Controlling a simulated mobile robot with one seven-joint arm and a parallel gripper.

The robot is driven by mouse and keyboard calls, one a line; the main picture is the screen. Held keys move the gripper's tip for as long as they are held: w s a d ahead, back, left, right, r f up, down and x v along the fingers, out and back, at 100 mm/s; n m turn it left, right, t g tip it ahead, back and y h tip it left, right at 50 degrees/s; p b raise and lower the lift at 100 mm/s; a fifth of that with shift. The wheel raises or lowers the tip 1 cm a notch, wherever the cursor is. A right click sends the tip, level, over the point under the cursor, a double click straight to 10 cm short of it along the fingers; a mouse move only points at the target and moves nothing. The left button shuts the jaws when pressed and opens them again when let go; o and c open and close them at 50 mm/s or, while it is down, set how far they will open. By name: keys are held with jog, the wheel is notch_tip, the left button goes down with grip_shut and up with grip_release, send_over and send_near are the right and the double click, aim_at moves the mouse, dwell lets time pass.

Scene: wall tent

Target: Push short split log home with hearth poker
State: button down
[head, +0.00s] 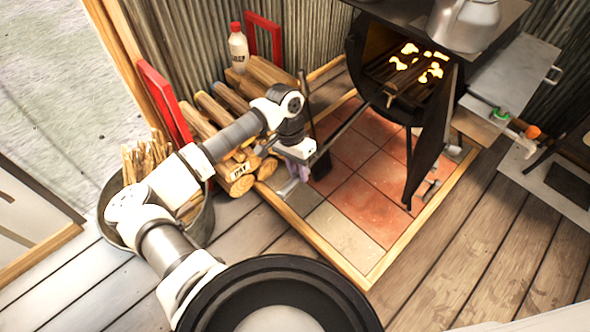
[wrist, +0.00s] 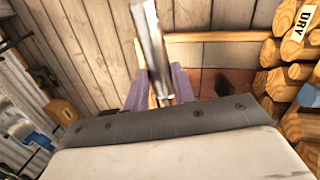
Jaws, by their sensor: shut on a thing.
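My gripper (head: 299,172), with purple fingers, is shut on the hearth poker (head: 345,124) above the tiled hearth. The poker's thin dark shaft slants up and right to the mouth of the open stove (head: 357,62); its tip appears near the log ends there. In the wrist view the poker's grey metal handle (wrist: 154,45) stands between the purple fingers (wrist: 158,90). Brown split logs (head: 398,78) lie in the firebox with flames on top. I cannot tell clearly which is the short one, or whether the poker touches it.
The stove door (head: 434,140) hangs open to the right. A black shovel-like tool (head: 321,160) stands beside my gripper. Stacked logs (head: 235,170) and a kindling bucket (head: 202,222) are left. A kettle (head: 464,22) sits on the stove. The tiles (head: 365,185) below are mostly clear.

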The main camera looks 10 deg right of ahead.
aim_at(288, 183)
jog(key=shift+d+r, duration=0.1)
dwell(0.3)
jog(key=shift+w+d+p, duration=0.5)
jog(key=shift+d+p, duration=0.05)
jog(key=shift+d, duration=0.1)
jog(key=shift+w+d+p, duration=0.4)
jog(key=shift+d+p, duration=0.15)
jog(key=shift+s+a+r+p, duration=0.2)
jog(key=shift+s+a, duration=0.35)
jog(key=shift+a, duration=0.25)
jog(key=shift+s+a+r+p, duration=0.25)
jog(key=shift+s+a, duration=0.35)
jog(key=shift+a, duration=0.15)
jog(key=shift+s+a+r+p, duration=0.2)
jog(key=shift+s+a, duration=0.35)
jog(key=shift+a, duration=0.25)
jog(key=shift+s+a+r, duration=0.3)
jog(key=shift+s+a, duration=0.1)
jog(key=shift+a, duration=0.15)
